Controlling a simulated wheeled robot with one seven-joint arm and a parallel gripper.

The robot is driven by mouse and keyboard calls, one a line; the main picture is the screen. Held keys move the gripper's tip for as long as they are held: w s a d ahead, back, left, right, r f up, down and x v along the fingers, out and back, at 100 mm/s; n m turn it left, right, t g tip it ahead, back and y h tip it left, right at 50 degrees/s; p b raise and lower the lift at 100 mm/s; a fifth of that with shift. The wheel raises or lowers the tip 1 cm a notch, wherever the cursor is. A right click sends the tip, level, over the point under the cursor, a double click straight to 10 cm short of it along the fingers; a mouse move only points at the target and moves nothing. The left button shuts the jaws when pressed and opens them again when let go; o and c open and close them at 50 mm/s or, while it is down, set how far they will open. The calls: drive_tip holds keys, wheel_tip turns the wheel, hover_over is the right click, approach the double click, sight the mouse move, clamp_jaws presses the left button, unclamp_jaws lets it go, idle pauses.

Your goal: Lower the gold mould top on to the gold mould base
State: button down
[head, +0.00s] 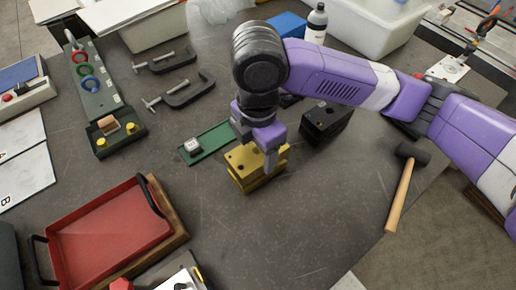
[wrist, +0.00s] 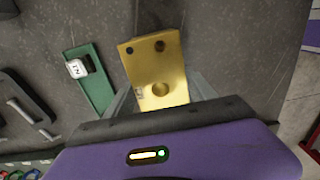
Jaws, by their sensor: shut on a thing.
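The gold mould top (head: 243,156) is a yellow block with a dark hole in its upper face. My gripper (head: 268,150) is shut on it, and its fingers (wrist: 163,97) grip its two sides in the wrist view. The gold mould base (head: 262,182) shows as a yellow layer under the top in the head view. The top is over the base, roughly in line with it. I cannot tell whether they touch or a small gap remains. In the wrist view the gold top (wrist: 150,70) hides most or all of the base.
A green strip (head: 212,143) with a small white block (head: 192,147) lies just left. A black block (head: 325,122) stands to the right. A red tray (head: 105,232) and a hammer (head: 402,185) are farther off. The table in front is clear.

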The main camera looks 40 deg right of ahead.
drive_tip(key=shift+f+b, duration=0.5)
drive_tip(key=shift+f, duration=0.15)
idle(0.3)
drive_tip(key=shift+c, duration=1.2)
unclamp_jaws()
wheel_tip(320, 180, up, 8)
drive_tip(key=shift+f, duration=0.1)
